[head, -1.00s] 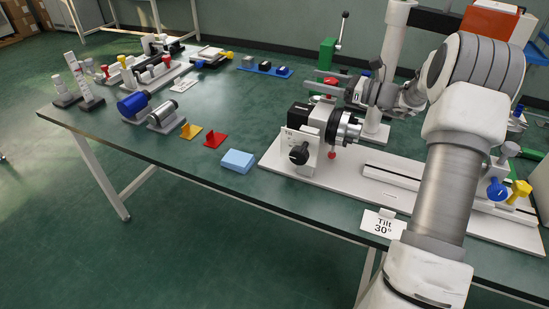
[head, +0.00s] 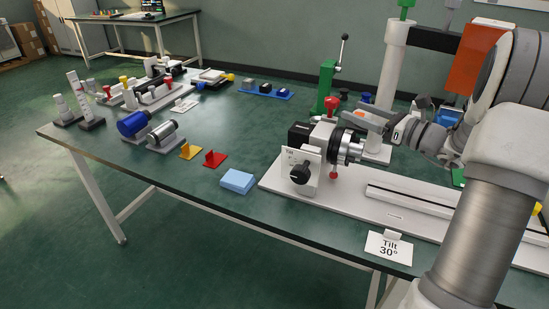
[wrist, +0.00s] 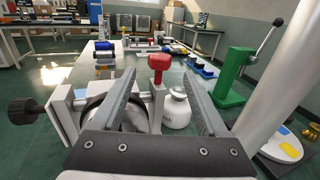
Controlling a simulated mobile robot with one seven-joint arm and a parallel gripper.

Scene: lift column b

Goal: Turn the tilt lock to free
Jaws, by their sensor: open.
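The tilt fixture (head: 318,145) stands on a white base plate, with a grey chuck on its right side. A red T-shaped handle (head: 331,104) stands upright on its top; it also shows in the wrist view (wrist: 160,62). A red ball (head: 333,175) hangs below the chuck. I cannot tell for sure which red part is the tilt lock. A black knob (head: 300,173) sits on the front white plate. My gripper (head: 354,112) is open, right of the red handle. In the wrist view the handle lies between the finger lines, with no visible contact.
A "Tilt 30°" card (head: 388,248) stands at the table's front edge. A green lever press (head: 327,85) and a white post (head: 392,65) stand behind the fixture. A light blue block (head: 237,181) lies to the left. The table's left front is mostly clear.

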